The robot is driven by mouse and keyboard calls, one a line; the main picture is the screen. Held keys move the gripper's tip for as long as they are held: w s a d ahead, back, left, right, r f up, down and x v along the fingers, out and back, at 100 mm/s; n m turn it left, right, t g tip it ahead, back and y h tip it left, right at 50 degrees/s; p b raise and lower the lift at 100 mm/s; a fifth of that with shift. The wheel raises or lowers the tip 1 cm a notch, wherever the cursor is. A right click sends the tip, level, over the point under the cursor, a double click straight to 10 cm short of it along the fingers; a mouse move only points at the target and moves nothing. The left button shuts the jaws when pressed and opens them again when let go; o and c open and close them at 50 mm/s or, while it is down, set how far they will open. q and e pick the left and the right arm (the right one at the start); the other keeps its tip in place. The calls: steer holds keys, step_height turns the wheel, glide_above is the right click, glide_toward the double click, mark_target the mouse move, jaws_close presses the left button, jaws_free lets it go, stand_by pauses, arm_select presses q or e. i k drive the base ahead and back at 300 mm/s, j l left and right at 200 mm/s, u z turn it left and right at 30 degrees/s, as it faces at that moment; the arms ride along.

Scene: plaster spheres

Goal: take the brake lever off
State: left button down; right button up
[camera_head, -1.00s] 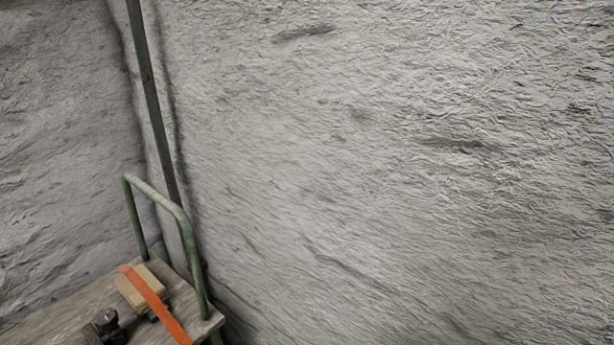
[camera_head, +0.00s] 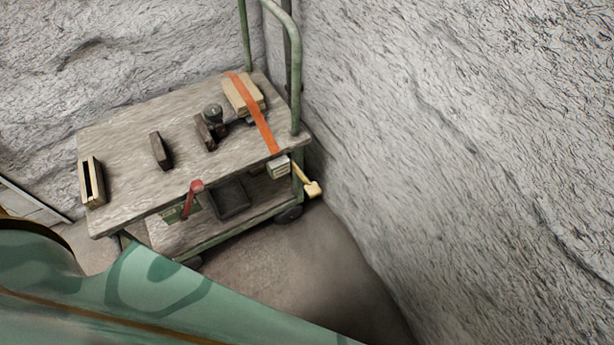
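A wooden-topped cart (camera_head: 130,133) with a green tube frame stands in the corner of the room. A red-handled lever (camera_head: 190,197) sits at its near side below the top's edge, tilted, by a small green plate. A yellow lever with a paddle-like end (camera_head: 312,188) sticks out at the cart's right end, above a wheel (camera_head: 288,214). I cannot tell for sure which of the two is the brake lever. Neither gripper is in view.
An orange strap (camera_head: 257,118) crosses a wooden block (camera_head: 241,97) and ends at a small box (camera_head: 279,167) at the edge. Several dark blocks and a slotted wooden piece (camera_head: 92,181) stand on top. A dark tray (camera_head: 230,200) is on the lower shelf. Floor (camera_head: 330,270) is clear at right.

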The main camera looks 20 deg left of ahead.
mark_target(197, 186)
steer(key=k+u, duration=0.1)
steer(key=u, duration=1.65)
